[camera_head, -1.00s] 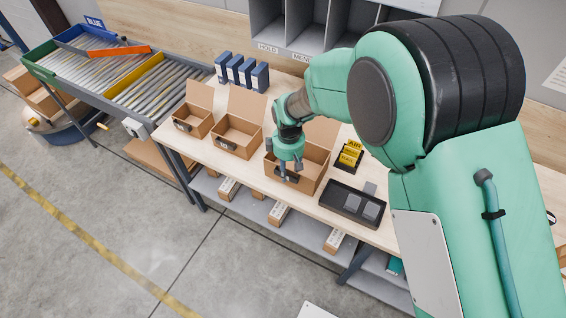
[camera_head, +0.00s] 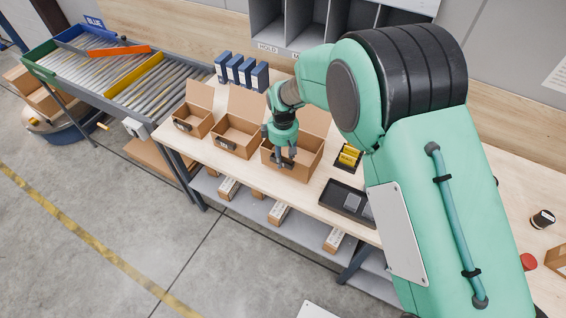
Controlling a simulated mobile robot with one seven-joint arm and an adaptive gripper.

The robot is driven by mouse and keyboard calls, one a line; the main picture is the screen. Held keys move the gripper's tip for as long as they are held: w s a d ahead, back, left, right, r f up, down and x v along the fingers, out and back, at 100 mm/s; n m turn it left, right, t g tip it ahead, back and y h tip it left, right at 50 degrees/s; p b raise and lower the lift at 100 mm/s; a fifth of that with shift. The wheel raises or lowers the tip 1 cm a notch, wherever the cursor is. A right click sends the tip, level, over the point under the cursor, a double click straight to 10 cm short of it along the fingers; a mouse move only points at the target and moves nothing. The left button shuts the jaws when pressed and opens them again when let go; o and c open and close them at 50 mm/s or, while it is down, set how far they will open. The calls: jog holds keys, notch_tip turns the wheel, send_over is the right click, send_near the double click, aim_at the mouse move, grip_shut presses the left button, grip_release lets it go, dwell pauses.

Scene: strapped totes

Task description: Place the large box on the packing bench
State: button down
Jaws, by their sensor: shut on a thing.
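The large box (camera_head: 312,163) is an open brown carton with its lid flap raised, the rightmost of three cartons on the packing bench (camera_head: 232,167). My gripper (camera_head: 284,163) points down at its front wall, by the dark handle or label there. It is shut on the large box at that wall. The fingertips are small and partly merge with the dark patch. The box looks upright and at bench level; I cannot tell whether its base touches the top. My forearm hides part of the bench to the right.
A medium carton (camera_head: 234,148) and a small carton (camera_head: 188,127) stand left of the large box. A black tray (camera_head: 342,205) and a yellow-card holder (camera_head: 347,158) stand to its right. Blue binders (camera_head: 241,71) stand behind. A roller conveyor (camera_head: 150,87) adjoins at left.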

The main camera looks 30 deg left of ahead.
jog(key=shift+w+f, duration=0.1)
jog(key=shift+f, duration=1.8)
jog(key=c, duration=1.3)
grip_release()
jog(key=shift+o, duration=0.2)
notch_tip(320, 180, up, 12)
